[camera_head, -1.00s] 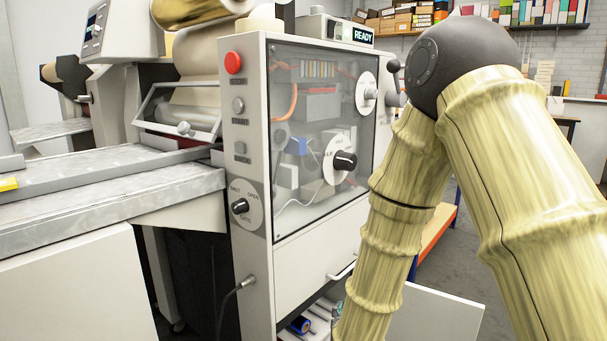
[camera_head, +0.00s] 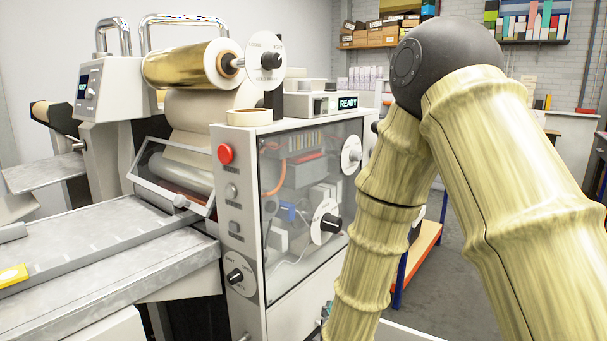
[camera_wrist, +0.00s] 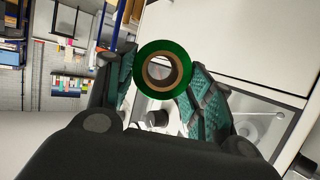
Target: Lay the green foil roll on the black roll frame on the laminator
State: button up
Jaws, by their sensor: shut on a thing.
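In the wrist view the green foil roll (camera_wrist: 144,60) shows end-on, with a brown cardboard core. My gripper (camera_wrist: 163,85) has its teal-padded fingers on either side of the roll and is shut on it. In the head view the laminator (camera_head: 235,190) stands left of my arm, with a gold foil roll (camera_head: 185,66) on top. A black upright (camera_head: 274,100) stands at that roll's right end. I cannot tell whether it belongs to the black roll frame.
A tape roll (camera_head: 250,117) and a box reading READY (camera_head: 335,103) sit on the laminator's top. A clear-windowed panel with knobs (camera_head: 327,222) faces my arm. A metal feed table (camera_head: 100,250) runs left.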

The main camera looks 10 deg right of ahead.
notch_tip(320, 180, up, 24)
jog(key=p, duration=2.3)
jog(key=shift+r, duration=0.2)
jog(key=shift+a, duration=0.1)
